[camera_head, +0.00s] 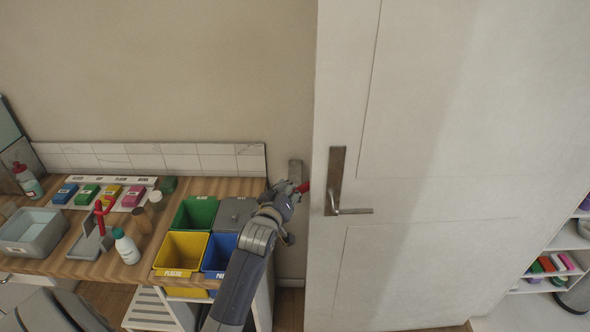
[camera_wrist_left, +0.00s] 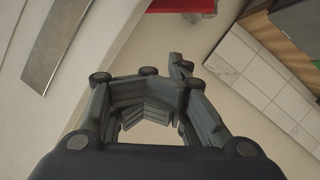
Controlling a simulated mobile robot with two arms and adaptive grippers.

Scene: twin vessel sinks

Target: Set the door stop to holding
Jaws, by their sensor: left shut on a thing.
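In the left wrist view the red part (camera_wrist_left: 182,5) shows at the top edge, beyond the dark fingers (camera_wrist_left: 165,85). The white door (camera_head: 430,150) stands just right of the gripper, with a metal lever handle (camera_head: 337,185). My right gripper is not in view.
A wooden counter (camera_head: 225,186) lies left of my arm, with green (camera_head: 196,211), yellow (camera_head: 180,252), blue (camera_head: 219,250) and grey (camera_head: 236,212) bins near its right end. Bottles and a grey basin (camera_head: 32,228) stand further left. Shelves (camera_head: 565,240) show at far right.

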